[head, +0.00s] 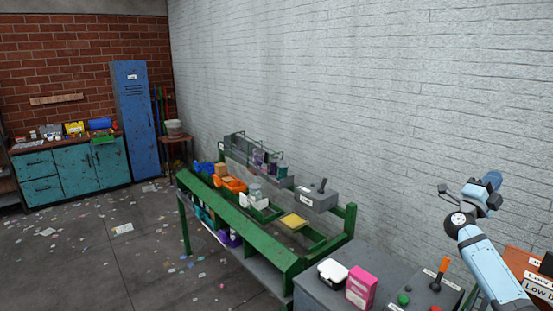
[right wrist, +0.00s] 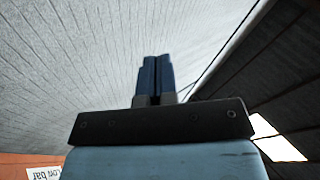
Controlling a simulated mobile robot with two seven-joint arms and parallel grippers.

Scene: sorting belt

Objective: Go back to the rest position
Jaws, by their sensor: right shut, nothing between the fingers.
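My right gripper (head: 492,181) is raised at the right side of the head view, in front of the white brick wall and above the grey control cabinet. In the right wrist view its two blue fingers (right wrist: 154,76) are together with nothing between them. They point up along the wall and touch no object. My left gripper does not show in either view.
The green sorting belt frame (head: 240,227) holds several items. An orange labelled box (head: 518,262) stands at right. Open floor (head: 130,262) lies left, with scattered litter.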

